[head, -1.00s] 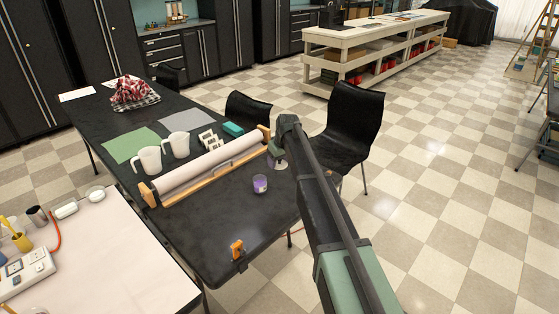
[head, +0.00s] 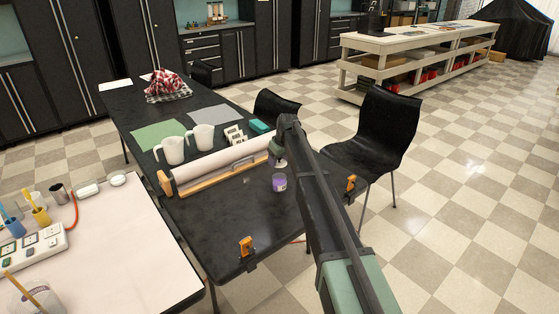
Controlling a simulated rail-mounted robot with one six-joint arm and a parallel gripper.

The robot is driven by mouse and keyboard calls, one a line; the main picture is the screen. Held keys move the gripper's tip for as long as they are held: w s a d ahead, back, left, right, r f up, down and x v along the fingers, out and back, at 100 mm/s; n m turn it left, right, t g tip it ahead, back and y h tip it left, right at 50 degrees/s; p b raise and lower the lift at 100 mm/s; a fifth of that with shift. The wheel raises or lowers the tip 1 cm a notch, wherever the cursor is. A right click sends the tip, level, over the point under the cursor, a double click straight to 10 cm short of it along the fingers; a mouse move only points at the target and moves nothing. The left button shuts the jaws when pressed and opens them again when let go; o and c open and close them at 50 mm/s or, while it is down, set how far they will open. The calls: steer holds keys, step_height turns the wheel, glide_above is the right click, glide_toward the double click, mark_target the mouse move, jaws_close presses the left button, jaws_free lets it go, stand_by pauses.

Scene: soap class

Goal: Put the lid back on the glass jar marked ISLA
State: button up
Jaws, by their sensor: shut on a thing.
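A small glass jar (head: 279,183) with purple contents stands upright on the black table, right of the long roll. Its label is too small to read. My gripper (head: 279,160) is just behind the jar in the picture, close to the roll's right end and partly hidden by my arm. It is shut on a small pale thing, which looks like the lid (head: 281,164). The lid's outline is hard to make out, and it appears apart from the jar.
The black table (head: 215,240) also bears a paper roll in a wooden holder (head: 220,165), two white mugs (head: 172,151) and orange clamps (head: 246,246) at its edge. A pale table (head: 110,250) stands at left. A black chair (head: 385,130) stands behind my arm.

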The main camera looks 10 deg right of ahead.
steer(key=shift+f+b, duration=2.45)
steer(key=shift+f, duration=0.35)
steer(key=shift+f, duration=0.15)
steer(key=o, duration=1.1)
step_height(320, 180, up, 7)
steer(key=p, duration=0.6)
steer(key=shift+p, duration=0.4)
jaws_close()
